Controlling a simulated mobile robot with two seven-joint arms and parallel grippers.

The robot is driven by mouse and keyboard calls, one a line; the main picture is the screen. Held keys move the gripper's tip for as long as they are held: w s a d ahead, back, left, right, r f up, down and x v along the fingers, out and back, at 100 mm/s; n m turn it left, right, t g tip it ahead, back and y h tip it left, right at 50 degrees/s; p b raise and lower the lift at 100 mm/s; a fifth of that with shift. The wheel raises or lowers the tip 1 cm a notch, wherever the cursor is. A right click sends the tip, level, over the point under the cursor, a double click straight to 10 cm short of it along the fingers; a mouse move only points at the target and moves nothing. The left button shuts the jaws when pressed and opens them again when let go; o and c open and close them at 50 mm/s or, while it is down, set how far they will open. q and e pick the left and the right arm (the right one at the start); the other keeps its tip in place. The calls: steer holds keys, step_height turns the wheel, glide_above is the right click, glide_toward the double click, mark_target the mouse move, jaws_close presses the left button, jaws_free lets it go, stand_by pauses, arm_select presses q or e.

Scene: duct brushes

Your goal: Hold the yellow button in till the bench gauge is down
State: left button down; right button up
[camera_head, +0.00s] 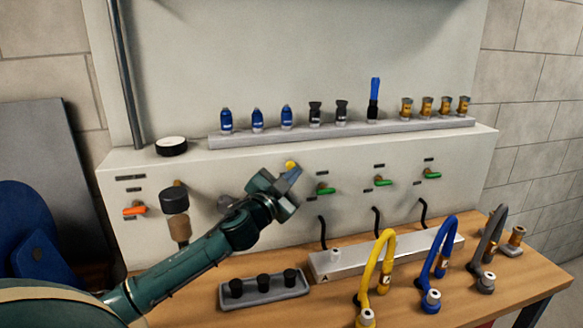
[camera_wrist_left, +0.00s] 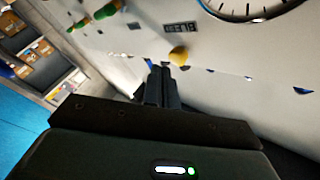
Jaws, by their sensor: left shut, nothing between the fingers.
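The yellow button (camera_head: 291,164) is on the front of the pale bench panel, and it also shows in the left wrist view (camera_wrist_left: 178,54). My left gripper (camera_head: 294,174) is shut and empty, its fingertips right by the button. In the left wrist view the closed fingers (camera_wrist_left: 165,76) point at the panel beside the button; I cannot tell whether they touch it. A gauge dial (camera_wrist_left: 252,10) with black ticks is cut off at the top of that view, and its needle is not seen. A round white-faced, black-rimmed disc (camera_head: 171,146) on the panel's top looks like the gauge, unreadable here. My right gripper is not in view.
Green-handled valves (camera_head: 325,189) sit right of the button and an orange one (camera_head: 134,210) to the left. A rail (camera_head: 340,132) of several fittings stands above. A grey tray (camera_head: 264,292) and yellow (camera_head: 385,262) and blue (camera_head: 440,250) hoses stand on the wooden bench.

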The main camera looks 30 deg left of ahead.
arm_select(q)
steer(key=shift+d, duration=0.1)
steer(key=s+d, duration=0.3)
steer(key=shift+s+d+p, duration=0.1)
steer(key=shift+d+p, duration=0.2)
steer(key=shift+p, duration=0.05)
stand_by(0.5)
